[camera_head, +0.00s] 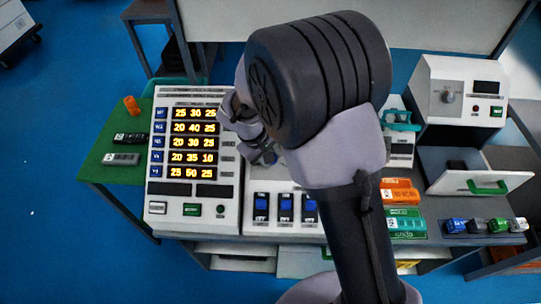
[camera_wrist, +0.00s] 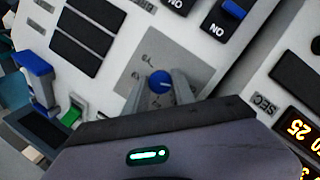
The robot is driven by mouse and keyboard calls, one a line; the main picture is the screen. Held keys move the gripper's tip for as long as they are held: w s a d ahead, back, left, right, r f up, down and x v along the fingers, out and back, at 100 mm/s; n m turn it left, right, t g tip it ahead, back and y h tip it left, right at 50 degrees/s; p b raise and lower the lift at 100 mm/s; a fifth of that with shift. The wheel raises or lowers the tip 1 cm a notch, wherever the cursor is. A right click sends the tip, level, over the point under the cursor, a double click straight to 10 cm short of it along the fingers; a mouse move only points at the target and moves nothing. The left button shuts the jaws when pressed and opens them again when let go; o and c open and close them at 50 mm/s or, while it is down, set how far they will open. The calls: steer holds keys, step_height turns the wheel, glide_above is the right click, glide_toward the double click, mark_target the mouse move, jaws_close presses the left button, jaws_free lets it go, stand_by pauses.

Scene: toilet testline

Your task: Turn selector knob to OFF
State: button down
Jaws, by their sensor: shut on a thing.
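The selector knob (camera_wrist: 158,77) is a small round blue knob on a grey square plate in the wrist view. A short pale pointer mark shows on its face; the small labels around it are too blurred to read surely. My gripper (camera_wrist: 161,88) is shut on the knob, one finger on each side. In the head view my gripper (camera_head: 262,154) is at the panel, right of the numeric display (camera_head: 194,143). The knob is hidden there behind my arm and gripper.
Blue rocker switches (camera_head: 285,208) sit below my gripper on the white panel. A white box with a grey dial (camera_head: 447,96) and an open drawer (camera_head: 487,184) stand at right. A green mat (camera_head: 110,178) with an orange cylinder (camera_head: 131,105) lies at left.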

steer(key=c, duration=1)
jaws_free()
steer(key=shift+c, duration=0.2)
steer(key=p+v, duration=0.5)
steer(key=v, duration=1.2)
steer(key=shift+r, duration=0.15)
